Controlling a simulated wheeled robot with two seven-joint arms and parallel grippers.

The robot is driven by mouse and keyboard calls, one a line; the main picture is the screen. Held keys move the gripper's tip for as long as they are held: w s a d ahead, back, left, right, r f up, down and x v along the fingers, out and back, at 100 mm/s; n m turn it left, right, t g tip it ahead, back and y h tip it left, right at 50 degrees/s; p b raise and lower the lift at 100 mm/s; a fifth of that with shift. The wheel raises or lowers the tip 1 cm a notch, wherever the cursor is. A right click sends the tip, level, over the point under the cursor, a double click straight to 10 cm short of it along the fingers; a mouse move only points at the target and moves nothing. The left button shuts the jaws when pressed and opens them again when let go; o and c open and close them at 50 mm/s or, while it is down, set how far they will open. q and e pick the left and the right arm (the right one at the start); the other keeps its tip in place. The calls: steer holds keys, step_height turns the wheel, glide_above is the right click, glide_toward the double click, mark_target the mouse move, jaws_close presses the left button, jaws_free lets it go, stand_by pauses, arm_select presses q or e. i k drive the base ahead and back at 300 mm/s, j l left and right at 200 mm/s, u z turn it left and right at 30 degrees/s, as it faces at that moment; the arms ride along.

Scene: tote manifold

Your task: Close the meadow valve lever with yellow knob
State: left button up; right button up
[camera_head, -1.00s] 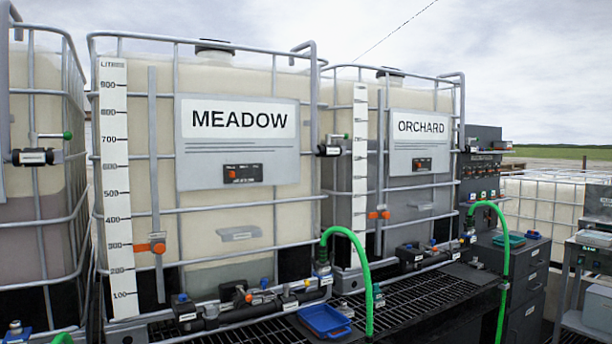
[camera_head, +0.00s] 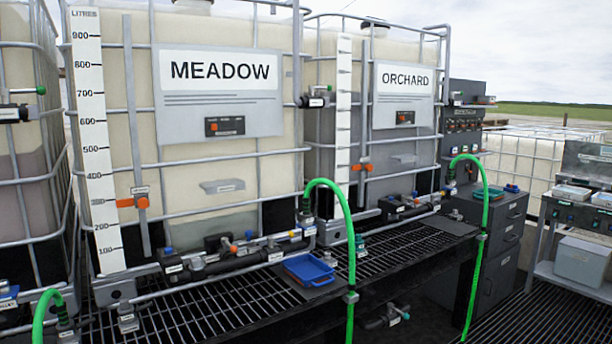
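The meadow tank (camera_head: 215,175) is a pale caged tank with a MEADOW sign (camera_head: 219,72), left of centre. A dark valve manifold (camera_head: 235,262) runs along its foot, with small coloured knobs and handles. Neither of my grippers is in view.
A green hose (camera_head: 340,205) arches in front of the manifold's right end. A blue tray (camera_head: 309,268) lies on the black grating below. The orchard tank (camera_head: 402,150) stands to the right, and another tank is cut off at left. Grating floor at lower right looks clear.

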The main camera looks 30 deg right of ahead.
mark_target(270, 239)
steer(key=u, duration=0.3)
steer(key=i+l+u, duration=0.15)
steer(key=l+u, duration=0.3)
steer(key=l, duration=0.3)
steer(key=l+u, duration=0.4)
steer(key=l, duration=0.3)
steer(key=l+u, duration=0.2)
steer(key=l, duration=2.7)
steer(key=k, duration=0.05)
